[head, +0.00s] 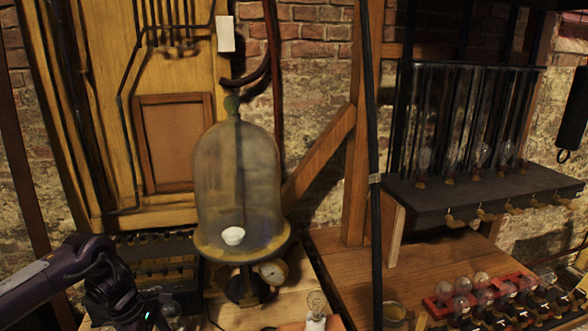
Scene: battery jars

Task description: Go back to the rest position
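My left arm (50,281) comes in from the lower left, dark purple, and bends down at its wrist. The dark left wrist and hand (118,298), with a small green light, reach the bottom edge. Its fingertips do not show clearly, so I cannot tell whether they are open or shut. A small clear glass shape (169,309) is just right of the hand; I cannot tell whether they touch. My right gripper is not in view.
A glass bell jar (236,180) stands on a round base right of my arm. A bulb (316,304) stands at front center. A red rack (470,297) with several bulbs is at lower right. A dark shelf (480,190) is above it. Bare wooden tabletop (345,265) shows between.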

